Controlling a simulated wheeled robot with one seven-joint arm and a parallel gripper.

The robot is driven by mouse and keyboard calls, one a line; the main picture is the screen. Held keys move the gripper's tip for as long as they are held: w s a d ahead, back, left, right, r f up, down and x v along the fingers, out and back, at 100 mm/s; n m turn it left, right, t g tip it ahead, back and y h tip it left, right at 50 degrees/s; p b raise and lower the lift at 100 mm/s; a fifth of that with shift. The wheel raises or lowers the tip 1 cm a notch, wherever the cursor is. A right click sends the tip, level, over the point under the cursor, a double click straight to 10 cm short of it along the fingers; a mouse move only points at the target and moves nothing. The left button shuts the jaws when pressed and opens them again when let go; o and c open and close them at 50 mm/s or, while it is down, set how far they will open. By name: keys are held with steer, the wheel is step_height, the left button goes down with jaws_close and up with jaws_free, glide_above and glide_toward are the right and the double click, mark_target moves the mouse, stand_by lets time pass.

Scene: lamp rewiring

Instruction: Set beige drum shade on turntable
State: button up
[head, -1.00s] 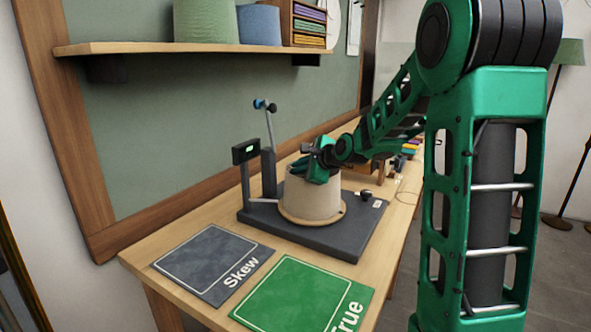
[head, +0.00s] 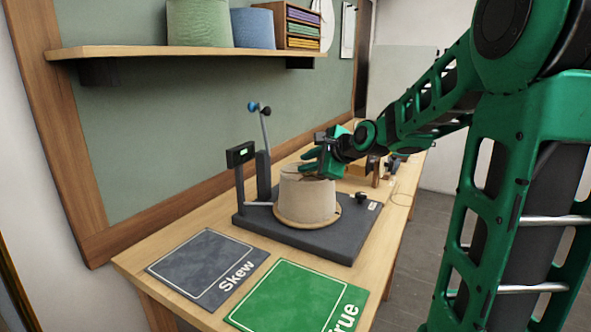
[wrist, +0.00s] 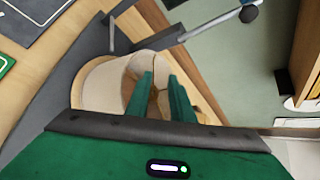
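The beige drum shade (head: 303,198) stands upright on the turntable (head: 312,226), whose pale round edge shows around the shade's bottom on a dark base. My gripper (head: 312,163) is just above the shade's top rim, its fingers apart and empty. In the wrist view, my gripper (wrist: 160,84) shows two green fingers with a gap between them, and the shade (wrist: 98,86) lies beyond them. The fingers hide part of the shade's opening there.
A small display on a post (head: 240,154) and a jointed rod with a blue knob (head: 262,130) stand behind the shade. A grey Skew mat (head: 206,262) and a green True mat (head: 290,295) lie bare in front. A shelf (head: 190,52) hangs above.

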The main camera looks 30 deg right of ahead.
steer(key=shift+v, duration=1.9)
steer(key=s+f+n+g, duration=0.4)
steer(key=s+f+n, duration=0.1)
steer(key=s, duration=0.7)
steer(key=s+f+n+g+h, duration=0.1)
steer(key=s+f+n+g, duration=0.3)
steer(key=s, duration=0.8)
steer(key=s+f+n+g, duration=0.4)
steer(key=s+f+n, duration=0.2)
steer(key=s, duration=0.6)
steer(key=shift+s+f+n+h, duration=0.3)
steer(key=shift+s+n+h, duration=0.1)
steer(key=shift+n, duration=0.4)
steer(key=shift+a, duration=0.1)
